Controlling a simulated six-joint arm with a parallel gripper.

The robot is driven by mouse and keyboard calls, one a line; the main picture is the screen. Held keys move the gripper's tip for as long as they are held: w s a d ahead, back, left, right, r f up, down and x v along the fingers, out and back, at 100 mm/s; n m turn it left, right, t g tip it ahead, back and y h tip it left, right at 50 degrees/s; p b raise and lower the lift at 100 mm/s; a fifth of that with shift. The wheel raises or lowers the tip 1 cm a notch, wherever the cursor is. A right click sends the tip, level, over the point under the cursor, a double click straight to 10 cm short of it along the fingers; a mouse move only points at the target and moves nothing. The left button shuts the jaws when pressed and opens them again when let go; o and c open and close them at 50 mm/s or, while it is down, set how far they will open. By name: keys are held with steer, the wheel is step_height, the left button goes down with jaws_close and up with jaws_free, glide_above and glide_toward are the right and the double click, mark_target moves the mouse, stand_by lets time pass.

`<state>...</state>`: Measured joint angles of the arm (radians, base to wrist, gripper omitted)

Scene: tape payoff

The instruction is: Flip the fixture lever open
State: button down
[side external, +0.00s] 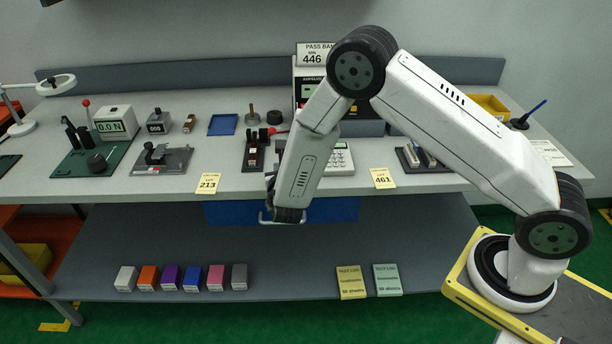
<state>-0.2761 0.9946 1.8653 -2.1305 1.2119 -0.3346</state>
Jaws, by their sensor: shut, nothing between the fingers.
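A dark fixture (253,154) stands near the middle of the bench, left of my forearm. Its lever (271,131) has a red end and lies low, reaching toward the right at the fixture's back. My gripper (270,182) is at the bench's front edge, just in front and to the right of the fixture, and looks apart from the lever. My forearm and wrist hide most of it. The fingers are shut, with nothing seen held. A second red-knobbed lever (86,103) stands upright by the force gauge (116,123) on the left.
A grey slide fixture (176,161) lies left of the dark fixture, and a calculator (341,158) lies right of my forearm. A blue drawer (335,210) hangs under the bench.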

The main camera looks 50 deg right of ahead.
mark_target(273, 129)
steer(key=x, duration=0.8)
steer(key=shift+w+d+f, duration=0.1)
steer(key=shift+w+d, duration=0.05)
steer(key=shift+w+d+r, duration=0.45)
steer(key=shift+w+r, duration=0.25)
steer(key=shift+w+d+r, duration=0.35)
steer(key=shift+w+r, duration=0.1)
steer(key=shift+w, duration=0.1)
steer(key=shift+w+d+r+g+y, duration=0.2)
steer(key=shift+r+g+y, duration=0.3)
steer(key=shift+r, duration=0.15)
steer(key=shift+w+d+r+g+y, duration=0.2)
steer(key=shift+r+g+y, duration=0.1)
steer(key=shift+r+g, duration=0.1)
steer(key=shift+w+d+r+g+y, duration=0.15)
steer(key=shift+r+g+y, duration=0.15)
steer(key=shift+r, duration=0.1)
steer(key=shift+w+d+r+m+g+y, duration=0.15)
steer(key=shift+w+d+r+g+y, duration=0.25)
steer(key=shift+r+g+y, duration=0.15)
steer(key=shift+w+d+r+m+g+y, duration=0.15)
steer(key=shift+w+d+r+g+y, duration=0.3)
steer(key=shift+r+g, duration=0.15)
steer(key=w+d+r, duration=0.2)
steer(key=w+d, duration=0.4)
